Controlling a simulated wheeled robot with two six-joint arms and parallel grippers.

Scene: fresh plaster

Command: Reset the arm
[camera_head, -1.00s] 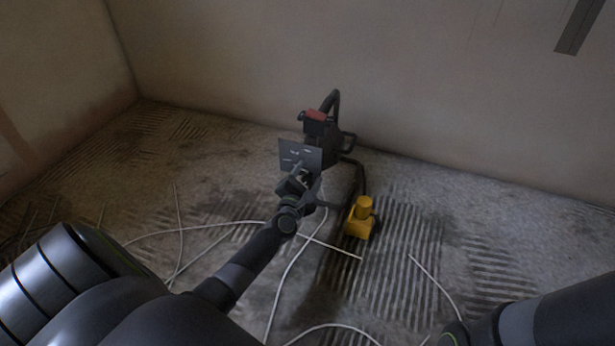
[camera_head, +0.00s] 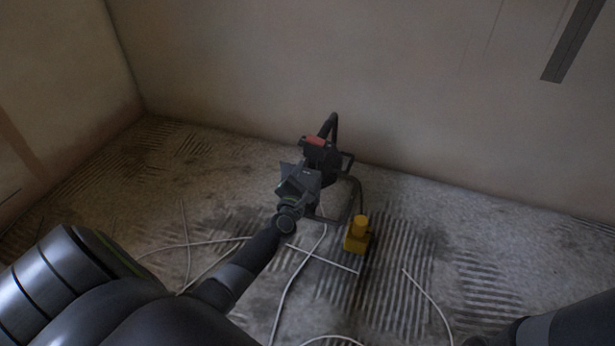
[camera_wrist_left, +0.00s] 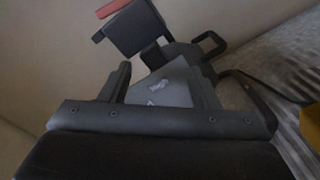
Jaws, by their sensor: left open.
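My left arm reaches from the lower left toward the middle in the head view. Its gripper (camera_head: 304,174) is in front of a dark machine (camera_head: 322,155) with a red top part (camera_head: 314,141), standing near the wall. In the left wrist view, the gripper (camera_wrist_left: 160,82) is open, its two fingers apart. A grey plate (camera_wrist_left: 165,88) with small white marks shows between them; I cannot tell whether it touches either finger. The machine's dark body (camera_wrist_left: 135,28) and red part (camera_wrist_left: 112,8) are just beyond. Only part of my right arm shows at lower right; its gripper is out of view.
A yellow object (camera_head: 357,236) sits on the floor right of the machine. White cables (camera_head: 290,275) lie loose across the rough, ridged floor. A plain wall (camera_head: 420,110) closes off the back, with a dark strip (camera_head: 573,40) at upper right. Floor at right is mostly clear.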

